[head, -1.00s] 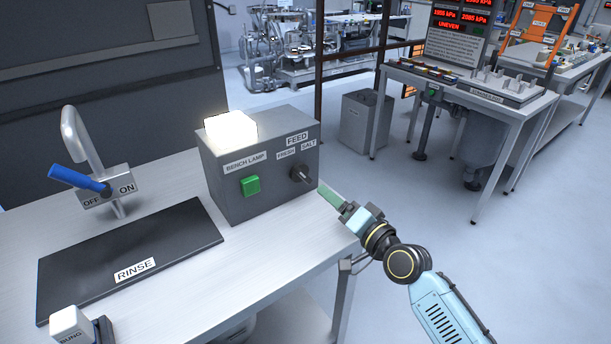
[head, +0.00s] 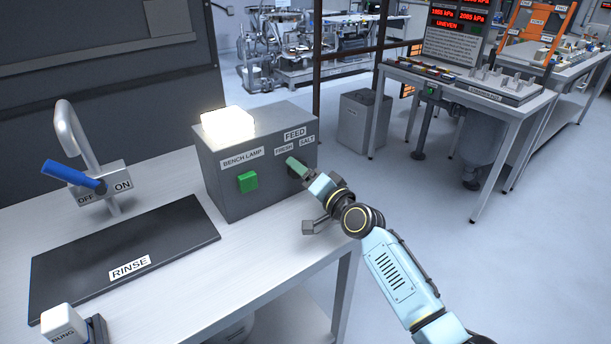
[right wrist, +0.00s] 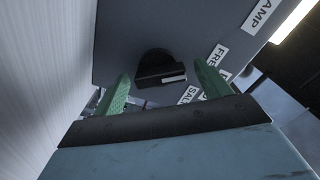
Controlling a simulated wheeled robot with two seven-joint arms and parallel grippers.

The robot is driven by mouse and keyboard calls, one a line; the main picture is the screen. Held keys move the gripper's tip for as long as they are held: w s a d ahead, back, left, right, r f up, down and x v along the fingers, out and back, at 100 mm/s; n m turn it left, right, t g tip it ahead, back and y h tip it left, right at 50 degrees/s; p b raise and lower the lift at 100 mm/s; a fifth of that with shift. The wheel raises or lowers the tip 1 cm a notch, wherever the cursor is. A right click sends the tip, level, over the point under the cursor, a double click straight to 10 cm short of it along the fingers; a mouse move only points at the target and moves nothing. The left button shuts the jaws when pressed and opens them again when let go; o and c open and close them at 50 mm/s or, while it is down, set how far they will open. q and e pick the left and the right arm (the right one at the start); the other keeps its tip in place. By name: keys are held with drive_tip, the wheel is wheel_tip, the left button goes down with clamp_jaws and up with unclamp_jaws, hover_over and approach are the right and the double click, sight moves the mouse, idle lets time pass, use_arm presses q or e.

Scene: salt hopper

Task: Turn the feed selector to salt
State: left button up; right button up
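The feed selector is a dark knob (right wrist: 160,70) with a pale mark on its bar, on the front of the grey control box (head: 225,190). I cannot tell which label it points to. In the head view my right gripper (head: 296,167) is at the knob and mostly hides it. In the right wrist view its green fingers are open, one on each side of the knob, with gaps showing. The FRESH label (head: 284,149) and SALT label (head: 307,141) sit above the knob; the SALT label (right wrist: 188,95) is partly covered in the wrist view. My left gripper is not in view.
A green BENCH LAMP button (head: 248,181) is left of the knob, and a lit lamp (head: 228,124) is on top of the box. A faucet with a blue lever (head: 73,177), a dark RINSE mat (head: 120,245) and a BUNG block (head: 63,325) stand left. The bench front is clear.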

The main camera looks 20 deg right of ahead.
drive_tip(key=c, duration=0.9)
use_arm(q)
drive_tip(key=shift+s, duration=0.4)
